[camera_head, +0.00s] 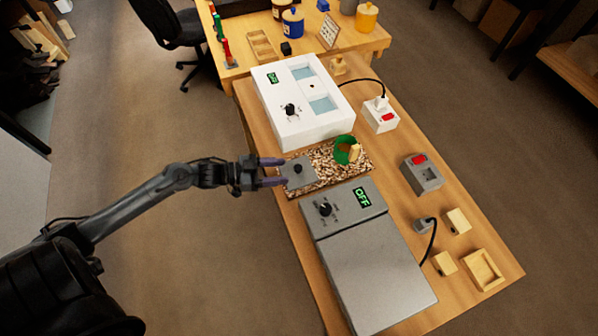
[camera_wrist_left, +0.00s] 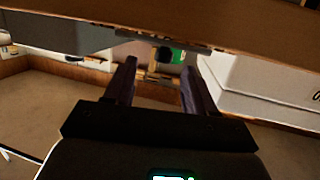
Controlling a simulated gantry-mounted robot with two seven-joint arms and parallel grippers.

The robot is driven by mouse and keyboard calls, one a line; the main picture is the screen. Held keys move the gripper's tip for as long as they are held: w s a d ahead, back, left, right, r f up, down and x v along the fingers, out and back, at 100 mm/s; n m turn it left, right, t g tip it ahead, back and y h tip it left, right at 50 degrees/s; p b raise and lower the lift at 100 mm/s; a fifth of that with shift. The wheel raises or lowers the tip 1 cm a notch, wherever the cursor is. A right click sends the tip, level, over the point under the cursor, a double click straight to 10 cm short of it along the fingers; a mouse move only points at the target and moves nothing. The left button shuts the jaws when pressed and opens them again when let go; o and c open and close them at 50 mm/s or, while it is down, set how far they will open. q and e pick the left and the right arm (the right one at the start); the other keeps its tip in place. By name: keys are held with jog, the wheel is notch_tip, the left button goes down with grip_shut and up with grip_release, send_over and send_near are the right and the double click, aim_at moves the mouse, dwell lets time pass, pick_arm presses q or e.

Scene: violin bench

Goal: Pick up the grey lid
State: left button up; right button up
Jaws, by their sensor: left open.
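The grey lid (camera_head: 302,182) is a flat square plate with a black knob (camera_head: 297,168). It lies on a speckled brown mat or tray (camera_head: 325,157) at the table's left edge. My left gripper (camera_head: 282,171) comes in from the left, open, its two purple-grey fingers at the lid's left side. The knob appears ahead of the gap between them; whether a finger touches the lid I cannot tell. In the left wrist view, the open gripper (camera_wrist_left: 158,80) has the lid's thin grey edge (camera_wrist_left: 150,37) and dark knob (camera_wrist_left: 164,54) beyond it. My right gripper is not in view.
A green cup (camera_head: 343,148) stands right of the lid. A white device (camera_head: 290,120) reading OFF is behind it, and a grey device (camera_head: 365,270) reading OFF is in front. A grey box with a red switch (camera_head: 422,175) and wooden blocks (camera_head: 457,221) lie right.

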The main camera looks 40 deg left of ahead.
aim_at(298, 168)
pick_arm(q)
jog(key=shift+x, duration=0.85)
jog(key=x, duration=0.1)
jog(key=b+x, duration=0.1)
jog(key=x, duration=0.1)
jog(key=shift+w+r, duration=0.2)
jog(key=shift+w, duration=0.3)
jog(key=shift+w+d+f+b, duration=0.1)
jog(key=shift+w+d+b, duration=0.2)
jog(key=shift+w+d, duration=0.15)
jog(key=shift+s, duration=0.1)
grip_shut()
